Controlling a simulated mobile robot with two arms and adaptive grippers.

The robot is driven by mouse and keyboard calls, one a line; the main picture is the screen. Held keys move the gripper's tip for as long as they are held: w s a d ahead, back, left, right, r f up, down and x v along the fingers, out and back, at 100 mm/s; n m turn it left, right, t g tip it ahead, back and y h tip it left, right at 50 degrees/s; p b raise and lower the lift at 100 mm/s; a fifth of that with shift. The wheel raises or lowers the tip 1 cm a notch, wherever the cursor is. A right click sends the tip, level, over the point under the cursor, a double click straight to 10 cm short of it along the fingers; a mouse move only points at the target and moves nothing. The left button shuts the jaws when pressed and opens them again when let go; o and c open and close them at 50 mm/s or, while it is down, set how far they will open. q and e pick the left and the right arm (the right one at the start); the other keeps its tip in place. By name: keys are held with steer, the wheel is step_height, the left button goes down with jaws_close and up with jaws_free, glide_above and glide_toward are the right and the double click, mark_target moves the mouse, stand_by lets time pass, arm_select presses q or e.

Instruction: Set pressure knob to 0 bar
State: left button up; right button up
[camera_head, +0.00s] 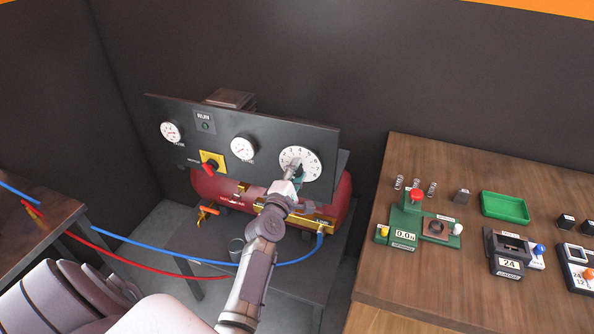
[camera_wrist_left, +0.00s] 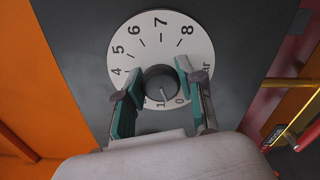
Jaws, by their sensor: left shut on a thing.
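The pressure knob (camera_wrist_left: 161,83) is a dark round knob in the middle of a white dial (camera_head: 300,163) with black numbers, at the right end of the dark panel. In the left wrist view the dial (camera_wrist_left: 158,27) shows 4 to 8 along its top and 1 and 0 below the knob. A thin light mark on the knob points down toward the 1 and 0 side; its exact reading is hard to tell. My left gripper (camera_head: 292,179) is at the dial, with its teal-padded fingers shut on the knob, one on each side. My right gripper is not in view.
The panel (camera_head: 272,137) also carries two gauges and a red-handled yellow switch (camera_head: 211,164). A red tank (camera_head: 215,190) is behind and below it. Blue and red hoses cross below. A wooden bench (camera_head: 390,275) with small devices stands at the right.

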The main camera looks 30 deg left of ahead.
arm_select(q)
steer(key=shift+n, duration=0.9)
steer(key=o, duration=1.2)
steer(key=shift+c, duration=0.2)
steer(key=shift+s, duration=0.15)
steer(key=v, duration=1.1)
steer(key=shift+s, duration=0.35)
steer(key=shift+f, duration=0.15)
